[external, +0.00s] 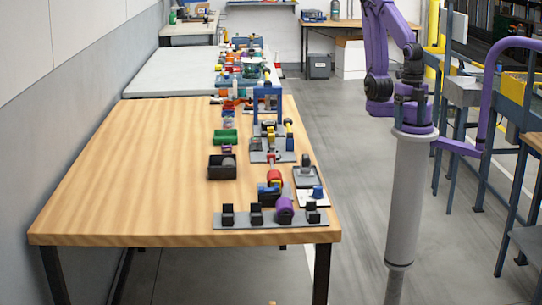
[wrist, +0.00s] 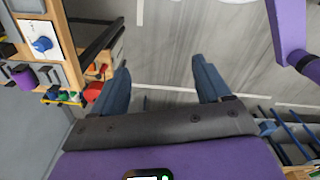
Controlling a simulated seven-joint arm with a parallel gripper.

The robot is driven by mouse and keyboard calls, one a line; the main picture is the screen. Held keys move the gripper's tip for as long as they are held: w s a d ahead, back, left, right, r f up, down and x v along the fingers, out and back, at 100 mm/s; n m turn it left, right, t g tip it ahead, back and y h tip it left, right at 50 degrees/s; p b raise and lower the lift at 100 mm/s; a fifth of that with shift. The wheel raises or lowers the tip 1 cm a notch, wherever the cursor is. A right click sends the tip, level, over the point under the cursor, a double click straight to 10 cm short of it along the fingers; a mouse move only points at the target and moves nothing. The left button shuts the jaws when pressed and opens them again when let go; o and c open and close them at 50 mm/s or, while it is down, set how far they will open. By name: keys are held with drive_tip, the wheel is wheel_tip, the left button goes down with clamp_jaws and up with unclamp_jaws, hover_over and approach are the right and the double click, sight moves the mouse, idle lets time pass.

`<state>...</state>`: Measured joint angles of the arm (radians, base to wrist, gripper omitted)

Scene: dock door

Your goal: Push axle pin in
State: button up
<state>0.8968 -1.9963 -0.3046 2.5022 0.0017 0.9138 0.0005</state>
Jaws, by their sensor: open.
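At the table's front end, a grey plate (external: 243,220) carries several black upright brackets (external: 256,214) and a purple roller (external: 284,210) between two of them. I cannot pick out an axle pin with certainty. In the wrist view the purple roller (wrist: 23,79) shows at the left edge, with part of the plate and brackets. My gripper (wrist: 160,72) is open, with two blue fingers spread and nothing between them. It points at the floor, apart from the table and the roller. I cannot make out my fingertips in the external view.
The wooden table (external: 130,170) has a clear left half. Its right edge holds a black bin (external: 222,172), a green tray (external: 225,136), a blue frame (external: 266,91) and a white plate with a blue knob (external: 318,191). Open floor lies right of the table.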

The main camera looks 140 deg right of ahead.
drive_tip(key=shift+c, duration=0.2)
drive_tip(key=shift+w, duration=0.1)
drive_tip(key=c, duration=0.4)
drive_tip(key=shift+o, duration=0.2)
drive_tip(key=w+d+r+m, duration=0.1)
drive_tip(key=w+d+r, duration=0.15)
drive_tip(key=w, duration=0.85)
drive_tip(key=w+d+m, duration=0.1)
drive_tip(key=w+d, duration=0.7)
drive_tip(key=d, duration=0.1)
drive_tip(key=m, duration=0.2)
hover_over(271, 155)
wheel_tip(271, 155, down, 17)
drive_tip(key=shift+s+f, duration=0.1)
